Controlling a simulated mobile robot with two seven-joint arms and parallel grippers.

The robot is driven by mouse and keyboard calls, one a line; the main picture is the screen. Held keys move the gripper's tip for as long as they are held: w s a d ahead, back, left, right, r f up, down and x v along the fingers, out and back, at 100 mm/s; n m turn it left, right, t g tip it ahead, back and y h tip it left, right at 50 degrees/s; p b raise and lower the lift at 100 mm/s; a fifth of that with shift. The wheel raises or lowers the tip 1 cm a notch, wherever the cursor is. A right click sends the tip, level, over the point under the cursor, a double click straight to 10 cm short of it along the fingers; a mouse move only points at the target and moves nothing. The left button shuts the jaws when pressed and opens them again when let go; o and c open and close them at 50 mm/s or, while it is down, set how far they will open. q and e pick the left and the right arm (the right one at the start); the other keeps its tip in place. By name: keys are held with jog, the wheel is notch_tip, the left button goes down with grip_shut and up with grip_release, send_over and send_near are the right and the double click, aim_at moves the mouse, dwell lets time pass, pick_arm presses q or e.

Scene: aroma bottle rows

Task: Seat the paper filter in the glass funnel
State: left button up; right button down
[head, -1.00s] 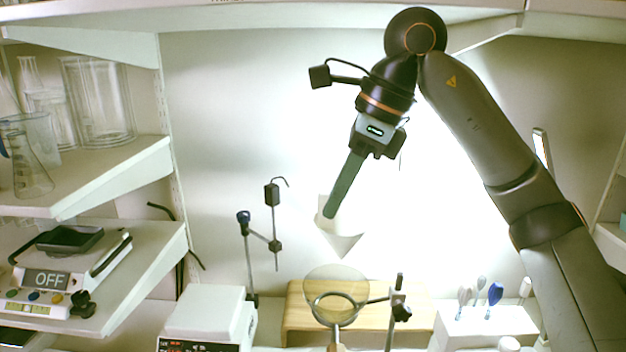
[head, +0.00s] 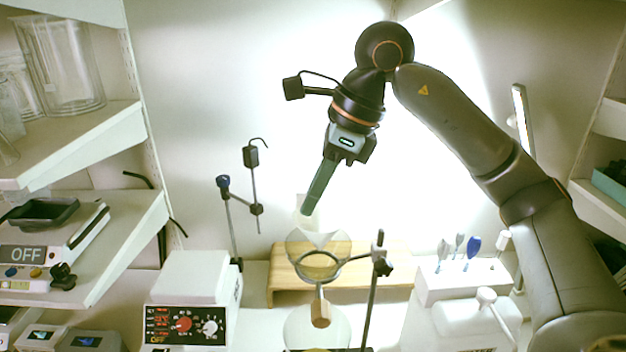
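The white paper filter (head: 321,239) is a cone with its point down, and its lower part shows at the mouth of the glass funnel (head: 298,249). I cannot tell whether it touches the glass. The clear funnel sits in a ring on a stand in the head view. My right gripper (head: 308,212) reaches down from the upper right, just above the funnel. Its fingers look closed together on the filter's upper edge, which is pale against the bright wall. My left gripper is not in view.
A ring stand rod (head: 373,291) stands just right of the funnel. A wooden stand (head: 385,262) is behind it. A hotplate (head: 190,279) is at left, with another rod stand (head: 231,222) behind it. A white holder with spatulas (head: 461,281) is at right.

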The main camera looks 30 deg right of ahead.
jog(key=shift+f+b, duration=2.45)
jog(key=shift+f, duration=0.9)
jog(key=c, duration=1)
grip_release()
jog(key=p+v, duration=0.2)
jog(key=v, duration=0.9)
jog(key=shift+r, duration=0.15)
jog(key=shift+s+d+r+p, duration=0.25)
jog(key=shift+r+p, duration=0.1)
jog(key=shift+r, duration=0.2)
